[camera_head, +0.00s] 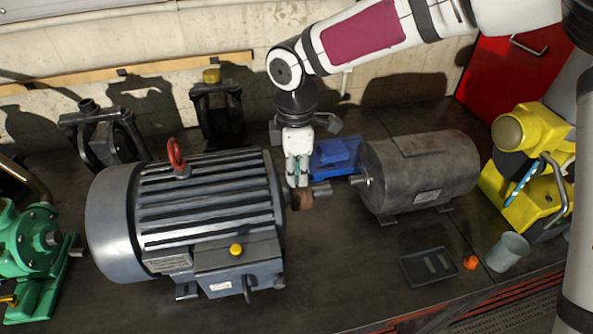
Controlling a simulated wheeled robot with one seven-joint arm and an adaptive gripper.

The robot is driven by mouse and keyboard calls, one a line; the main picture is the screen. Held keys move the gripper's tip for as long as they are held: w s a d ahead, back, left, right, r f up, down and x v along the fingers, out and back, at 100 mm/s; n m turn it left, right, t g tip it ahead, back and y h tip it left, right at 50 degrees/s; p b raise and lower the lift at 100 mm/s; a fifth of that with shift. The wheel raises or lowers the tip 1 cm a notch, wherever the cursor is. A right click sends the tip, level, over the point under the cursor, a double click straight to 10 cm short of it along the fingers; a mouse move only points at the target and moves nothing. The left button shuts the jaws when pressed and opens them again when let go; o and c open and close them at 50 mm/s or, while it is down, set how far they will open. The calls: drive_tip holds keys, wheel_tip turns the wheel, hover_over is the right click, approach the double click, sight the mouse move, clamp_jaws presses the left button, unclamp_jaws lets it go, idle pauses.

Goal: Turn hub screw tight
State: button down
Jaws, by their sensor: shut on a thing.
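A large grey finned motor (205,215) with a red lifting eye stands on the dark bench at the left centre. Its shaft end (320,190) points right, with a small brown, rusty-looking hub (303,200) on it. My gripper (299,181) points straight down just above the hub, close to the motor's end face. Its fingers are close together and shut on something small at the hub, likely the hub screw. The screw itself is hidden by the fingers and too small to make out.
A darker cylindrical motor (420,175) stands close on the right, its shaft facing the hub. A blue vise-like block (335,158) is behind. A black tray (430,266), orange item (470,263) and grey cup (507,252) lie front right. A yellow machine (530,165) and green pump (30,250) flank the bench.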

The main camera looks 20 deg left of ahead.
idle(0.3)
drive_tip(key=c, duration=1.6)
unclamp_jaws()
wheel_tip(320, 180, up, 12)
drive_tip(key=shift+r, duration=0.1)
